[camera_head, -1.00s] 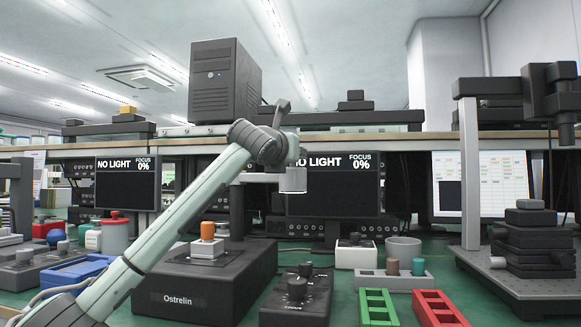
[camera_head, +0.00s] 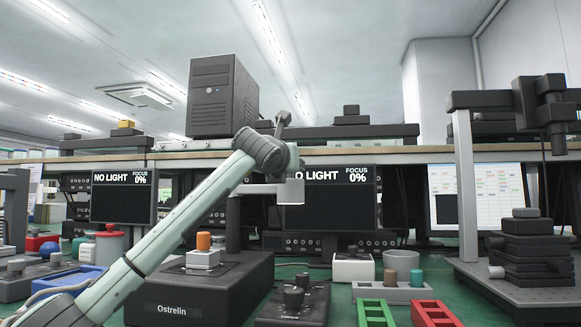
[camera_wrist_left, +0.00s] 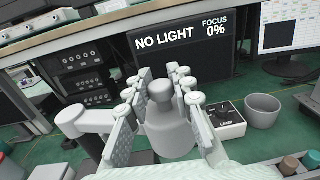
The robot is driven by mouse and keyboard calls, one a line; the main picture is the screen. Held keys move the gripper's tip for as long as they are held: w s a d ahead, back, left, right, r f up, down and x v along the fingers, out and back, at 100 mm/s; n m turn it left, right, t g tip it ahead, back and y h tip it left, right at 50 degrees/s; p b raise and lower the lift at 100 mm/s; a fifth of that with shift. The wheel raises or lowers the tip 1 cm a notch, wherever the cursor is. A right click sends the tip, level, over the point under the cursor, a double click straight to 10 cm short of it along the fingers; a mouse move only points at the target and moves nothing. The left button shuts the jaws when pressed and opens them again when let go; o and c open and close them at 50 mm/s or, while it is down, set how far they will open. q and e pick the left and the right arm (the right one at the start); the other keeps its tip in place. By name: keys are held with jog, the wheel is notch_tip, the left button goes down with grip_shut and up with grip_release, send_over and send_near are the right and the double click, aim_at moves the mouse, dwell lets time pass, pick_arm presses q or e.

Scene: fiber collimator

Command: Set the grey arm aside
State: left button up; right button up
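The grey arm (camera_head: 262,188) is a light grey bar reaching right from a dark post to a short cylinder (camera_head: 291,192), in front of the right monitor. In the left wrist view the bar (camera_wrist_left: 95,118) comes in from the left and passes behind a finger. A grey, knob-topped body (camera_wrist_left: 170,130), seemingly the arm's end, stands between my left gripper's fingers (camera_wrist_left: 160,72). The fingers are apart, one on each side, with narrow gaps; I see no clear grip. In the head view my left wrist hides those fingers. My right gripper is not in view.
A black Ostrelin box (camera_head: 205,290) with an orange-topped part (camera_head: 203,248) stands below my left arm. A knob controller (camera_head: 293,300), lamp box (camera_head: 353,265), grey cup (camera_head: 401,262), and green (camera_head: 376,313) and red (camera_head: 435,314) racks lie right. Both monitors read NO LIGHT, 0%.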

pick_arm(q)
jog(key=o, duration=0.4)
jog(key=s, duration=0.4)
jog(key=s+a, duration=0.1)
jog(key=s, duration=0.3)
jog(key=s+a, duration=0.1)
jog(key=s, duration=0.3)
jog(key=shift+w, duration=0.1)
